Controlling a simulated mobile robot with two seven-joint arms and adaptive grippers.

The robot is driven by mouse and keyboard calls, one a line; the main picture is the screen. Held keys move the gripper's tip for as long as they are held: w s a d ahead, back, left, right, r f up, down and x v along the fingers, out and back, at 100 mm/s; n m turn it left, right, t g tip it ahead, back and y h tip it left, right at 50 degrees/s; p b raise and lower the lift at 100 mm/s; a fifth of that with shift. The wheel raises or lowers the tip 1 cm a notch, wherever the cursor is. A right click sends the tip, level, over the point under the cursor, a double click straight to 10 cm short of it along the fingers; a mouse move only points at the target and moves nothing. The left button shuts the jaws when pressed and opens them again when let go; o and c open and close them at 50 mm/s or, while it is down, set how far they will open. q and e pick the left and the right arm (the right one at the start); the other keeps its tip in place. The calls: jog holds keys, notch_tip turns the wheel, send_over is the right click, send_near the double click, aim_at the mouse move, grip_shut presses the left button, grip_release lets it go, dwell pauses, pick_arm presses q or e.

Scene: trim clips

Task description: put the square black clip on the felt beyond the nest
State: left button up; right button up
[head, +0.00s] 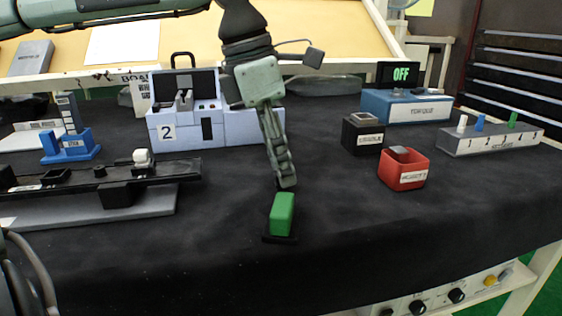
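The green block stands on a thin black base (279,239). I cannot tell for certain which piece is the square black clip. A squarish black piece (118,195) shows at the front of a long black rail (170,172) on the left. Dark cloth (350,230) covers the table. The nest is not clearly identifiable. My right gripper is out of view.
A pale box marked 2 (167,132) and a blue stand (70,150) are behind. To the right are a black box (361,137), a red bin (403,172), a blue box with an OFF display (405,107) and a numbered grey block (490,141). The front right cloth is clear.

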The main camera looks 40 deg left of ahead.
pick_arm(q)
jog(key=v, duration=1.1)
jog(key=shift+r+p, duration=0.25)
jog(key=shift+p, duration=0.15)
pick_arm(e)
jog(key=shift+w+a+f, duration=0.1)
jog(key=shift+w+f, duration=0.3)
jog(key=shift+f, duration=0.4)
pick_arm(q)
jog(key=shift+s, duration=0.1)
